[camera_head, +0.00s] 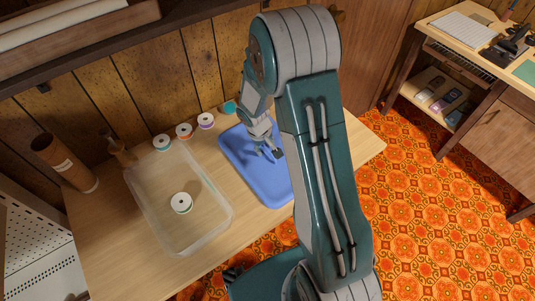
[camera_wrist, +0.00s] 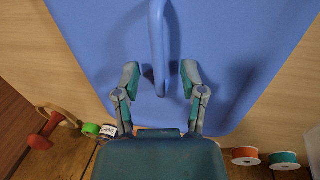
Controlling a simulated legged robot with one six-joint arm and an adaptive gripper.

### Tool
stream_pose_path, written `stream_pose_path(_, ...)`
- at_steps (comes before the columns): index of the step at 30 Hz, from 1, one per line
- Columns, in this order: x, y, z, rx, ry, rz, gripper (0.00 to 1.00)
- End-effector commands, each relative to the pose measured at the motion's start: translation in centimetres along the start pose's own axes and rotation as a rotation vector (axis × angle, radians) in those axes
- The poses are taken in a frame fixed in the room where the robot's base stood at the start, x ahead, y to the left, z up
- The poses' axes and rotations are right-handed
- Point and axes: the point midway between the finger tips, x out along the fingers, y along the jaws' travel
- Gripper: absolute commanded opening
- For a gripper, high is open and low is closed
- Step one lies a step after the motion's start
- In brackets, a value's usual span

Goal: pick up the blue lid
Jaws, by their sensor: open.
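The blue lid (camera_head: 262,186) lies flat on the wooden table, right of the clear container. In the wrist view the lid (camera_wrist: 235,45) fills most of the picture, and its raised blue handle (camera_wrist: 157,40) runs down from the top edge. My gripper (camera_wrist: 160,76) is open over the lid, with one finger on each side of the handle's near end. A gap shows between the handle and each finger. In the head view my gripper (camera_head: 268,151) is low over the lid, and my arm hides the lid's right part.
An uncovered clear container (camera_head: 218,231) on the table's left holds a thread spool (camera_head: 181,203). A brown tube (camera_head: 62,162) stands at far left. A desk (camera_head: 505,80) stands at right.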

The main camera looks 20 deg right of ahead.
Motion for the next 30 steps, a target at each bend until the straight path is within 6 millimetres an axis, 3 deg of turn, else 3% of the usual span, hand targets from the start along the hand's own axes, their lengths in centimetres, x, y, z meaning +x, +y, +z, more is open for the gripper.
stream_pose_path(4, 0.0, 0.0, 0.0, 0.000, 0.000, 0.000, 0.53)
stream_pose_path(5, 0.0, 0.0, 0.0, 0.000, 0.000, 0.000, 0.45)
stream_pose_path(8, 0.0, 0.0, 0.0, 0.000, 0.000, 0.000, 0.00)
stream_pose_path(23, -0.3, 0.1, 0.0, 0.000, 0.000, 0.000, 0.00)
stream_pose_path(30, -3.3, 0.7, -0.1, 0.001, 0.005, 0.002, 0.00)
